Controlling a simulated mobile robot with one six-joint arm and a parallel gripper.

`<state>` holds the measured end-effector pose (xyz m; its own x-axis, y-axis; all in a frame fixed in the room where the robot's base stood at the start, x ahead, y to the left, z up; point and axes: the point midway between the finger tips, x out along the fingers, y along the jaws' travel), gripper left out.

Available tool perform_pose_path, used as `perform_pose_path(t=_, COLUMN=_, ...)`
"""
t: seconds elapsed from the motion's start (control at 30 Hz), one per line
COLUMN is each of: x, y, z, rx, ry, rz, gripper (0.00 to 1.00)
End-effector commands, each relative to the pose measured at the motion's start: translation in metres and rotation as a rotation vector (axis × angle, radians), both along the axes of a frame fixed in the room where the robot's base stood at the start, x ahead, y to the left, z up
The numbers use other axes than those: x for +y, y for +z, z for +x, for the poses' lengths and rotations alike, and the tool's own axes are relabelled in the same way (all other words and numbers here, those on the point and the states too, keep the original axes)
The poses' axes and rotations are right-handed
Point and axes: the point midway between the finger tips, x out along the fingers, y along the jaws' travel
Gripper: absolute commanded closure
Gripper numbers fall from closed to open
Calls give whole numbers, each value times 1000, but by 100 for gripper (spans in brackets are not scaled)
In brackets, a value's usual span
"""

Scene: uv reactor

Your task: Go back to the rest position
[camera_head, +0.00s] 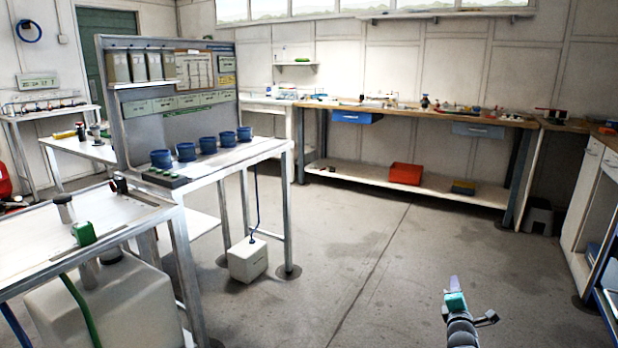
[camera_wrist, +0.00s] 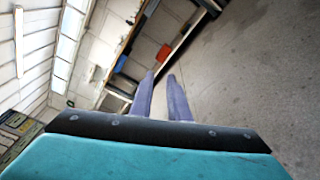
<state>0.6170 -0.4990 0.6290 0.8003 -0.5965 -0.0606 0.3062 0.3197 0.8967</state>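My gripper (camera_head: 454,283) shows low in the right half of the head view, raised over bare floor, with its purple fingers pointing away from me. In the wrist view my gripper (camera_wrist: 161,76) has its two purple fingers a little apart, with only background between them. It is open and empty, and nothing is near its fingers. Much of my arm is out of the head view.
At left stand a bench with several blue pots (camera_head: 185,152) and a nearer table (camera_head: 30,235) with a white tank (camera_head: 105,300) below. A long workbench (camera_head: 400,110) lines the back, with a red bin (camera_head: 405,173) underneath. A cabinet (camera_head: 590,200) stands right. The middle floor is clear.

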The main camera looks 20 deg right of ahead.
Motion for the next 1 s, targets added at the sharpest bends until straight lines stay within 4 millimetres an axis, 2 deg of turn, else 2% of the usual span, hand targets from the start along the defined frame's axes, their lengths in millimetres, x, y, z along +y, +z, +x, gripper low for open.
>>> perform_pose_path(t=0.03, x=18, y=0, z=12, rx=15, ry=21, rz=26, gripper=84)
perform_pose_path(t=0.2, x=72, y=-26, z=39, rx=61, ry=75, rz=125, gripper=84)
perform_pose_path(t=0.5, x=174, y=-80, z=63, rx=172, ry=129, rz=340, gripper=84)
perform_pose_path(t=0.77, x=266, y=-132, z=52, rx=301, ry=123, rz=556, gripper=84)
perform_pose_path(t=0.87, x=301, y=-152, z=39, rx=361, ry=101, rz=644, gripper=84)
perform_pose_path(t=1.0, x=349, y=-180, z=11, rx=454, ry=46, rz=768, gripper=84)
